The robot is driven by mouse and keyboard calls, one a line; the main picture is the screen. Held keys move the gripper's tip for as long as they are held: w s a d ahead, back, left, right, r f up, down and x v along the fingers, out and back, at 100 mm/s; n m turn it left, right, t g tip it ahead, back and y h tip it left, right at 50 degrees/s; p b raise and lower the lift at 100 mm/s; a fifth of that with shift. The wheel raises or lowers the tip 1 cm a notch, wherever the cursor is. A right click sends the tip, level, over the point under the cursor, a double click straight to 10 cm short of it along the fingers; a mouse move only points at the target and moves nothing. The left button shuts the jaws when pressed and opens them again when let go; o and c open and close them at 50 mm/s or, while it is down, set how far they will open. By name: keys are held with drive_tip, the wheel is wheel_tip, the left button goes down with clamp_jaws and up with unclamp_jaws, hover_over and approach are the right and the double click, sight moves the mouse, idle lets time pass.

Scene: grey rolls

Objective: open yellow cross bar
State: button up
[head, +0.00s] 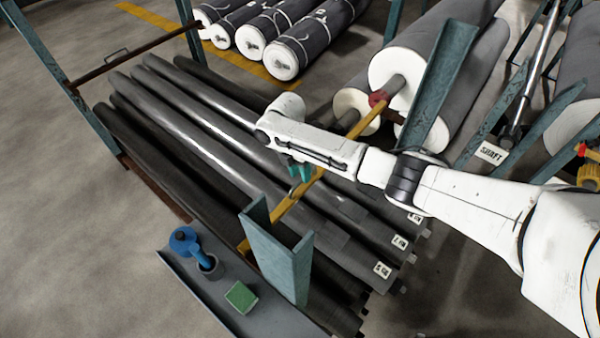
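The yellow cross bar (283,208) slants across the front of a rack of dark grey rolls. Its upper end meets a red collar (378,99) by a blue-grey post, and its lower end sits behind the near post (280,258). A small grey loop, perhaps its handle, shows on the bar near its middle. My gripper (300,174) hangs from the white arm right at this loop, with teal fingers pointing down. The fingers overlap the bar in the picture; whether they touch it or close on the loop is too small to tell.
Long dark rolls (190,115) lie beneath and behind the bar. The floor at left is clear.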

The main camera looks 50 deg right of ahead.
drive_tip(key=shift+s+f, duration=0.15)
drive_tip(key=shift+f, duration=0.5)
drive_tip(key=shift+c, duration=0.5)
clamp_jaws()
